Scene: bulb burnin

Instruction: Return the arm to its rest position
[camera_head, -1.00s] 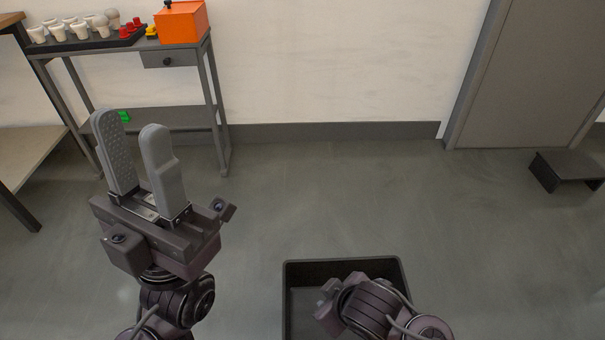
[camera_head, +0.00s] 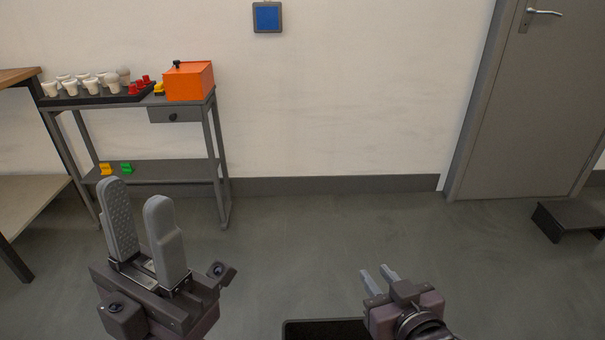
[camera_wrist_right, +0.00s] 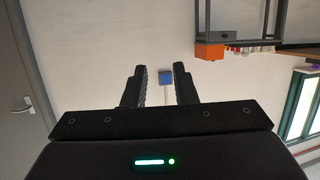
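My left gripper (camera_head: 142,231) is at the lower left of the head view, its two grey fingers pointing up and apart with nothing between them. My right gripper (camera_head: 380,279) is at the lower middle right of the head view, raised beside the dark bin. Its two fingers are apart and empty. In the right wrist view my right gripper (camera_wrist_right: 160,88) also shows a clear gap between its fingers, with the wall beyond.
A dark bin (camera_head: 325,331) shows at the bottom edge. A dark step (camera_head: 568,218) stands at the right by the door (camera_head: 535,100). The middle floor is clear.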

